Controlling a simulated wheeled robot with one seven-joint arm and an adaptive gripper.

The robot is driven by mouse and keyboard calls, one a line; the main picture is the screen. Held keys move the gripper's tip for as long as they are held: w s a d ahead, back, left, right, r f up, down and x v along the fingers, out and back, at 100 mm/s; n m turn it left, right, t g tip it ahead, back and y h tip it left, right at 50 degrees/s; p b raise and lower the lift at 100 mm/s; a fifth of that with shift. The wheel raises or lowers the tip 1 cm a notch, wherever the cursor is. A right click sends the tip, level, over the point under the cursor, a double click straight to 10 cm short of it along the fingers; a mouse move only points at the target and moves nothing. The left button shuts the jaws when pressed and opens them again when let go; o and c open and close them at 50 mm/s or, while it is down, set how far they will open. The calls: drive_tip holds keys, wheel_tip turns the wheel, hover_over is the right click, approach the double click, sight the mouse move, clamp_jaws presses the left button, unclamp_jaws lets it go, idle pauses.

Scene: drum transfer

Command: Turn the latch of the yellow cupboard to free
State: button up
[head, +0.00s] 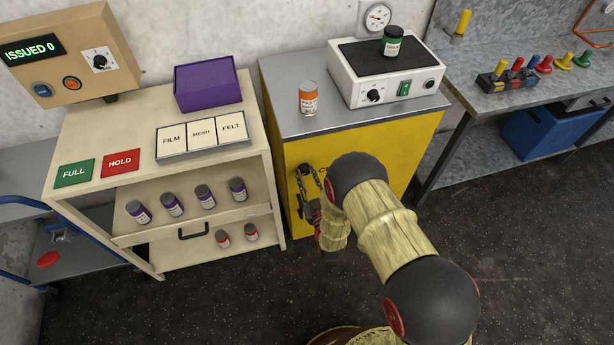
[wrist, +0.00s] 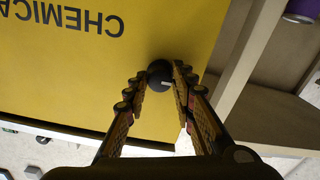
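The yellow cupboard (head: 375,150) stands in the middle of the head view; its yellow front with dark lettering also fills much of the wrist view (wrist: 90,75). The latch is a dark round knob with a short pale mark, near the front's upper left; it shows in the head view (head: 304,168) and in the wrist view (wrist: 159,73). My gripper (head: 309,172) is at the latch, one fingertip on each side of it; in the wrist view the gripper (wrist: 160,78) appears closed against the knob's sides. My forearm hides part of the cupboard front.
An orange-labelled jar (head: 308,98) and a white device (head: 385,75) with a green jar (head: 391,41) stand on the cupboard. A grey bench (head: 470,90) stands right.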

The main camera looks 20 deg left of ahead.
clamp_jaws()
idle(0.3)
drive_tip(key=n+b, duration=0.1)
drive_tip(key=n, duration=0.3)
drive_tip(key=shift+b, duration=0.4)
drive_tip(key=n+b, duration=0.1)
drive_tip(key=n, duration=0.2)
drive_tip(key=shift+n, duration=0.3)
drive_tip(key=n+b, duration=0.2)
drive_tip(key=n, duration=0.3)
drive_tip(key=shift+n, duration=0.3)
drive_tip(key=n+b, duration=0.1)
drive_tip(key=n, duration=0.3)
drive_tip(key=shift+n, duration=0.3)
drive_tip(key=o, duration=0.5)
unclamp_jaws()
